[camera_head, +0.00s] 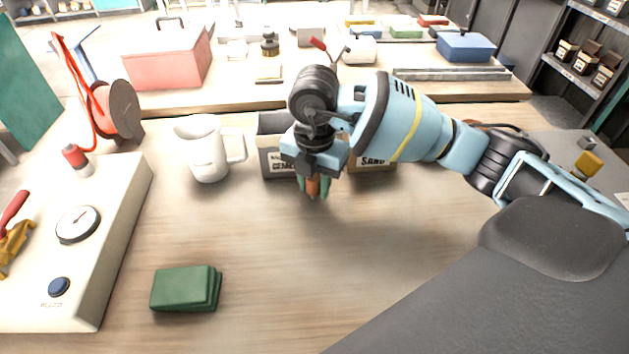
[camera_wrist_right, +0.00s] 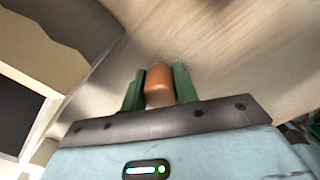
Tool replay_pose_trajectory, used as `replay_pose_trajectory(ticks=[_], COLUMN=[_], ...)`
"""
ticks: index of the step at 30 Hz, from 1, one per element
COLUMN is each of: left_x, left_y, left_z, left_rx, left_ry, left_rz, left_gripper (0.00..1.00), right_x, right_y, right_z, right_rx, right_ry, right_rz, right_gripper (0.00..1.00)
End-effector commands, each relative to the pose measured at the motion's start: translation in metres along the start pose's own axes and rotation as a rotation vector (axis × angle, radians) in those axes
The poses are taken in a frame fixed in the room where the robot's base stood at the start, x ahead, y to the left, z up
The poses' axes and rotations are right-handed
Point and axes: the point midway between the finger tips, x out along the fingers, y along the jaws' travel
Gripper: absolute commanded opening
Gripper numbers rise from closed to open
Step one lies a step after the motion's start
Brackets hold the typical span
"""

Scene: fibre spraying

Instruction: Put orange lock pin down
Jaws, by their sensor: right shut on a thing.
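My right gripper (camera_head: 313,186) hangs over the middle of the table, in front of two small labelled boxes. Its green fingers are shut on the orange lock pin (camera_head: 313,184). In the right wrist view the orange lock pin (camera_wrist_right: 159,86) sits between the two green fingers of the gripper (camera_wrist_right: 159,90), its rounded end showing. The rest of the pin is hidden by the gripper. Whether the pin touches the wooden table (camera_head: 300,270) is hard to tell. My left gripper is not in view.
A white mug (camera_head: 205,150) stands left of the gripper. Behind the gripper are a grey labelled box (camera_head: 275,160) and a box marked SAND (camera_head: 373,162). A green folded cloth (camera_head: 184,289) lies front left, near a white gauge panel (camera_head: 110,240). The table's front middle is clear.

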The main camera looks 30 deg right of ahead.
Motion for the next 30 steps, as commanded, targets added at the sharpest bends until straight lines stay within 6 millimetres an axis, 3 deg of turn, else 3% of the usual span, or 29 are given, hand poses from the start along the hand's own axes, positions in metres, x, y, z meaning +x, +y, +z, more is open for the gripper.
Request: replay_pose_trajectory(ticks=[8,9,13,23,30], left_x=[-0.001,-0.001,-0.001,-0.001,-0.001], left_y=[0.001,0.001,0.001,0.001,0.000], left_z=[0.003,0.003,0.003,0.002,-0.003], left_rx=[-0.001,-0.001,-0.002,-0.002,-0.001], left_ry=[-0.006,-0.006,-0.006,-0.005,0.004], left_rz=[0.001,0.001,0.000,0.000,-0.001], left_gripper=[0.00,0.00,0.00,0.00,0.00], right_x=[0.003,0.003,0.003,0.001,-0.030], right_y=[0.000,0.000,0.000,0.000,0.001], right_z=[0.000,0.000,0.000,0.000,0.000], right_rx=[0.000,0.000,0.000,0.000,-0.001], right_ry=[0.000,0.000,0.000,0.000,-0.002], right_rz=[-0.001,0.000,0.000,0.000,0.005], right_gripper=[0.07,0.33,0.50,0.51,0.51])
